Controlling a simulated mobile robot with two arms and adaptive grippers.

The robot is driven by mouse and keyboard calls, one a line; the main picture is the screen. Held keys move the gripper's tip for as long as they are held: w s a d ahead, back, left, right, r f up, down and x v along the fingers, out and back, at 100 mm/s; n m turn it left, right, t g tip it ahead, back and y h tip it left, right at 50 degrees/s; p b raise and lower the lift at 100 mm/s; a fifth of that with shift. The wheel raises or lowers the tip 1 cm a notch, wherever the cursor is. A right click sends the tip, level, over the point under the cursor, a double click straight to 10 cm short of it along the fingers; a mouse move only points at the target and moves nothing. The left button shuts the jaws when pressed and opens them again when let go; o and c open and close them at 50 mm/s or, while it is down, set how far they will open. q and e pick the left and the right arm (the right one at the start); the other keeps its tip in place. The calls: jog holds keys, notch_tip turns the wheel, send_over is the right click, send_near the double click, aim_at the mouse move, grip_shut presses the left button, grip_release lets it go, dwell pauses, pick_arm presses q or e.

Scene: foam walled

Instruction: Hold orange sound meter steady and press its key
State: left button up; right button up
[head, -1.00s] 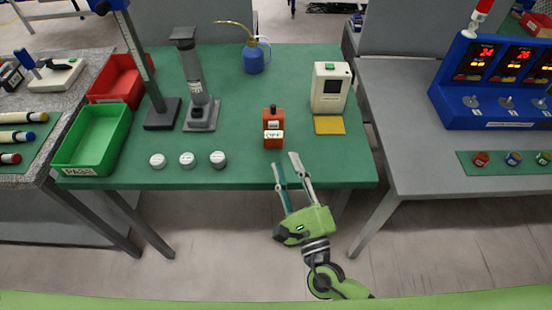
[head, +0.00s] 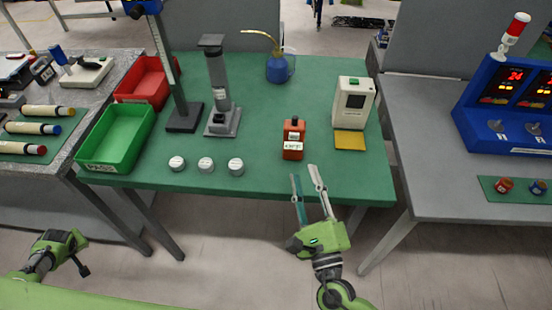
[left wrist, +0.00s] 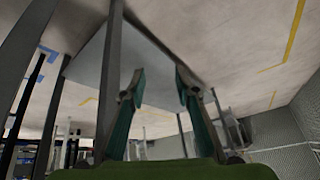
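The orange sound meter (head: 292,152) stands upright on the green table mat, right of the middle. It has a dark top and a white label on its front; its key cannot be made out. My right gripper (head: 305,180) is in front of the meter, near the table's front edge. Its two fingers are apart with nothing between them, and they do not appear to touch the meter. My left gripper (head: 78,254) is low at the left, off the table and far from the meter. In the left wrist view, its fingers (left wrist: 158,85) are spread and empty.
Three round grey-white pieces (head: 206,164) lie left of the meter. A white device (head: 354,100) with a yellow plate (head: 349,140) stands to its right. A grey stand (head: 222,118), blue oil can (head: 279,68) and green bin (head: 116,140) are also on the table.

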pick_arm(q)
jog(key=w+a+r+n+y, duration=0.1)
jog(key=w+a+r+n, duration=0.15)
jog(key=a+r, duration=0.45)
jog(key=w+a+r+n+y, duration=0.1)
jog(key=w+a+r+n, duration=0.15)
jog(key=r, duration=0.75)
jog(key=w+a+r+n+y, duration=0.1)
jog(key=w+a+r+n, duration=0.15)
jog(key=a+r, duration=0.5)
jog(key=w+d+r+t+y, duration=0.15)
jog(key=w+r, duration=0.25)
jog(key=r, duration=0.5)
jog(key=w+r+y, duration=0.3)
jog(key=r, duration=0.7)
jog(key=w+d+f+m+t+h, duration=0.1)
jog(key=w+d+f+m+t, duration=0.15)
jog(key=w+d, duration=0.45)
jog(key=w+d+f+m+t+h, duration=0.1)
jog(key=w+d+m+t, duration=0.25)
jog(key=d, duration=0.55)
jog(key=w+d+m+t+h, duration=0.15)
jog(key=w+d, duration=0.25)
jog(key=d, duration=0.6)
jog(key=m+t+h, duration=0.6)
jog(key=m+h, duration=0.8)
send_near(294, 121)
jog(key=x, duration=1)
jog(key=shift+w+d, duration=0.1)
jog(key=shift+w, duration=0.25)
